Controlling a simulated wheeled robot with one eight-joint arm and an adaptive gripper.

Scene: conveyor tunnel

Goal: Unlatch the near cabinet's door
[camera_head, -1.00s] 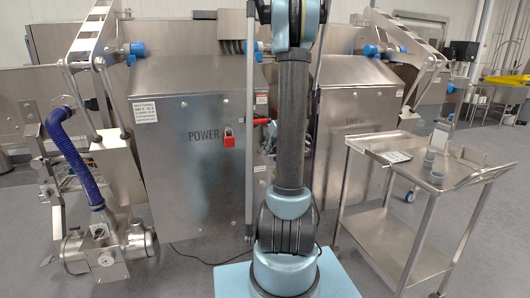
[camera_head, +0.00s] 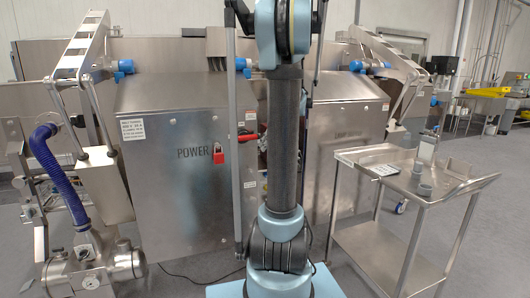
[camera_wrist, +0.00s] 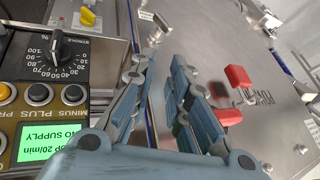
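The near cabinet (camera_head: 178,205) is a steel box with POWER on its closed door. A red padlock (camera_head: 218,154) hangs beside the lettering, and it shows in the wrist view (camera_wrist: 238,76). A red handle (camera_head: 247,138) sits up and right of the padlock at the door's edge. In the wrist view a red handle part (camera_wrist: 228,117) shows just right of my right finger, partly hidden by it. My gripper (camera_wrist: 158,68) is open and empty, its fingers apart beside the door edge. In the head view my arm hides the gripper.
A control panel (camera_wrist: 62,75) with a dial, buttons and green screen lies left of my gripper. A second cabinet (camera_head: 345,155) stands to the right. A steel cart (camera_head: 385,225) stands right of my arm. A blue hose (camera_head: 55,165) is at left.

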